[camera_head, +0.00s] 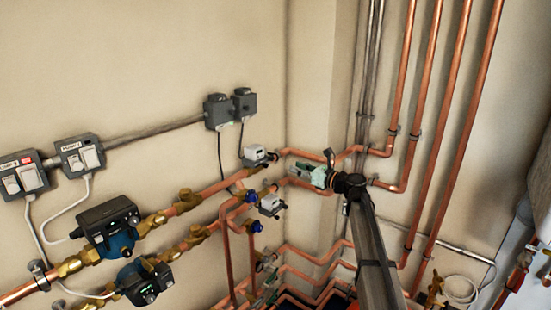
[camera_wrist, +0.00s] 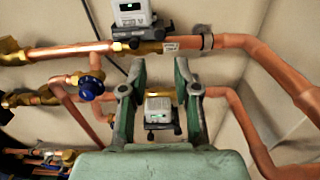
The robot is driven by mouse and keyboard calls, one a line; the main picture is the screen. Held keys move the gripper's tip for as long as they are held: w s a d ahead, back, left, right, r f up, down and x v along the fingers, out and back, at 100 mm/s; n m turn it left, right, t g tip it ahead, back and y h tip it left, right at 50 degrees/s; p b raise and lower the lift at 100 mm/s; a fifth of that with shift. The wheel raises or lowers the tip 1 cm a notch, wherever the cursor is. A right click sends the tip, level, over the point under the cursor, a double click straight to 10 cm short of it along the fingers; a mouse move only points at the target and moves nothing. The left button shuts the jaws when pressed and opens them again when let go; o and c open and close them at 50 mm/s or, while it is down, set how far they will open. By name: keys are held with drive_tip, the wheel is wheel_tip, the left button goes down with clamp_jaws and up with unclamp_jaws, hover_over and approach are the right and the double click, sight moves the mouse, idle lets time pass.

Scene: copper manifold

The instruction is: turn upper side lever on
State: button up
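My gripper (camera_head: 296,170) is pale green and reaches in from the right, in front of the corner pipework. In the wrist view its two fingers (camera_wrist: 158,82) stand apart with nothing held between them. The lower white meter-like box (camera_wrist: 158,108) shows in the gap, beyond the fingers. The upper white box (camera_wrist: 130,12) sits on the upper copper pipe, above the fingertips; in the head view it is left of my gripper (camera_head: 256,154). I cannot tell for certain which part is the upper side lever.
Copper pipes (camera_wrist: 245,45) run close around the fingers and bend at the right. A blue valve knob (camera_wrist: 90,88) is left of the fingers. Pumps (camera_head: 112,228) and wall switches (camera_head: 82,155) are at the left. More pipes (camera_head: 435,130) rise at the right.

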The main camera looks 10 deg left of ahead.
sight(273, 159)
drive_tip(key=p+x, duration=0.2)
drive_tip(key=x, duration=0.7)
drive_tip(key=shift+w+a+r+p, duration=0.1)
drive_tip(key=shift+w+r+p, duration=0.05)
drive_tip(key=shift+p, duration=0.2)
drive_tip(key=shift+w+a, duration=0.3)
drive_tip(key=shift+a, duration=0.35)
clamp_jaws()
